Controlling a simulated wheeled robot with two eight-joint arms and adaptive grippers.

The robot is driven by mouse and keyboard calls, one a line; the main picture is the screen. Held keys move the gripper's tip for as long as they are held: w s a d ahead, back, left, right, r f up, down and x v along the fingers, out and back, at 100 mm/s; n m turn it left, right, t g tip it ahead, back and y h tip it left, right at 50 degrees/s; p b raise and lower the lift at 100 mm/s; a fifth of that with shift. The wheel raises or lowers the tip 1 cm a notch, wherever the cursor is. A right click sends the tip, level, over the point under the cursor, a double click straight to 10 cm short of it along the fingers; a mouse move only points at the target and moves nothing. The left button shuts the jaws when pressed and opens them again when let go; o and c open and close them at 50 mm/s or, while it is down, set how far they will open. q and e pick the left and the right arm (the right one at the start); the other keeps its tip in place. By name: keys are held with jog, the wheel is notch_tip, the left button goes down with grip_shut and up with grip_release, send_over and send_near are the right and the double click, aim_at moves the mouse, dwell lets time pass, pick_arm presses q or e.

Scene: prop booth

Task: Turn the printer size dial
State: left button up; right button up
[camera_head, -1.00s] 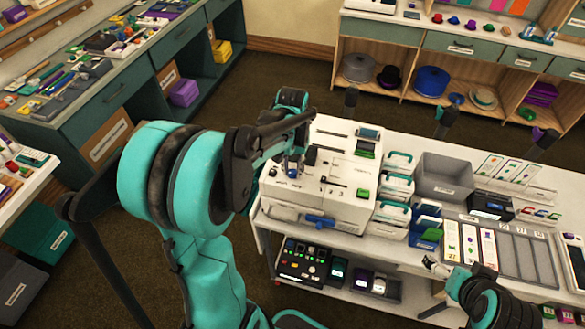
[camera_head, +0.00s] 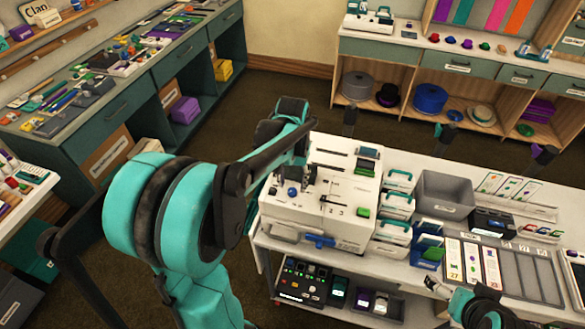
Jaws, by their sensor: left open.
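The printer (camera_head: 277,213) is a white box-shaped machine at the left end of the white worktable. Its top has black slots, a small round blue knob (camera_head: 292,191), a green block (camera_head: 362,212) and markings that look like "2" and "3". I cannot tell for sure which control is the size dial. My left gripper (camera_head: 308,177) is over the left part of the printer top, close to the blue knob. It is open, and its fingers are small and partly hidden by my forearm. My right gripper (camera_head: 434,285) is low at the table's front edge, away from the printer; its jaws are unclear.
Handled white cases (camera_head: 396,204) and a grey bin (camera_head: 443,196) stand right of the printer. A blue-handled part (camera_head: 319,241) sticks out at the printer's front. A dark panel with buttons (camera_head: 302,279) sits on the shelf below. Open floor lies behind the table.

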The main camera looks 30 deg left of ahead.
aim_at(293, 191)
pick_arm(q)
notch_tip(293, 191, up, 9)
dwell(0.3)
jog(key=shift+r, duration=0.1)
jog(key=s+d+f+m+t+b, duration=0.2)
jog(key=s+d+f+t+b, duration=0.5)
jog(key=s+d+f+b, duration=0.3)
notch_tip(293, 191, down, 5)
jog(key=shift+s+d+r+m, duration=0.2)
jog(key=shift+s+d+m, duration=0.1)
jog(key=shift+s+d, duration=0.45)
jog(key=shift+s+a, duration=0.1)
jog(key=shift+a, duration=0.05)
